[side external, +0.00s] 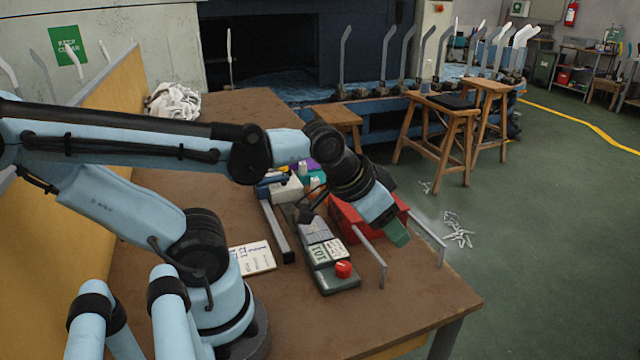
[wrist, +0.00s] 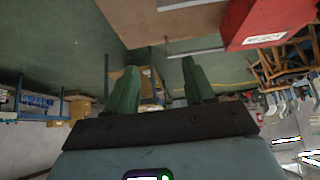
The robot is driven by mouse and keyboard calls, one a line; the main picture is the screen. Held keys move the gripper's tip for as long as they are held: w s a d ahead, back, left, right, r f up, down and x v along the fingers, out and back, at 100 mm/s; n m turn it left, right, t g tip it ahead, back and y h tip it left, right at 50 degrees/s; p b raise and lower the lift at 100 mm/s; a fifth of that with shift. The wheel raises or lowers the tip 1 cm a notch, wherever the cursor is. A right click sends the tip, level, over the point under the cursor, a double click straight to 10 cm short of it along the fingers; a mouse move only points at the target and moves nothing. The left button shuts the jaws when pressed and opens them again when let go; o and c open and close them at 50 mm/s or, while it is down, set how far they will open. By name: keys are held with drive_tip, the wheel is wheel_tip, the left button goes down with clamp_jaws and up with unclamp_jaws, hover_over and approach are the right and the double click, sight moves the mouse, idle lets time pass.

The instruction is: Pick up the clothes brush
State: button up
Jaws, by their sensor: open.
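My gripper (side external: 398,234) is above the right part of the brown workbench, pointing down and to the right beside the red bin. In the wrist view its two green fingers (wrist: 160,88) are spread apart with nothing between them. I cannot make out the clothes brush for certain in either view. Several small items lie in a cluster behind my wrist, partly hidden by it. A dark item (side external: 306,212) shows just left of my wrist, but I cannot tell what it is.
The red bin (side external: 345,222) sits beside my gripper and shows in the wrist view (wrist: 268,18). A grey control box with a red knob (side external: 343,269) and a white printed card (side external: 254,258) lie on the workbench (side external: 415,305). Metal rails stand near its right edge. The front right is clear.

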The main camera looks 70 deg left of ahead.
drive_tip(key=w+a+r+g+y, duration=0.1)
drive_tip(key=w+a+r+g, duration=0.15)
drive_tip(key=w+a, duration=0.35)
drive_tip(key=w+a+r+g, duration=0.1)
drive_tip(key=w+a+r, duration=0.2)
drive_tip(key=a, duration=0.6)
drive_tip(key=w+a+f+g, duration=0.2)
drive_tip(key=a, duration=0.9)
drive_tip(key=s+a+f+g+h, duration=0.1)
drive_tip(key=s+a+f+g, duration=0.1)
drive_tip(key=a+f, duration=0.5)
drive_tip(key=f, duration=0.3)
drive_tip(key=a+f, duration=0.1)
drive_tip(key=f, duration=0.2)
drive_tip(key=a+f, duration=0.1)
drive_tip(key=f, duration=0.2)
drive_tip(key=shift+w+f, duration=0.1)
drive_tip(key=shift+f, duration=0.2)
drive_tip(key=c, duration=0.7)
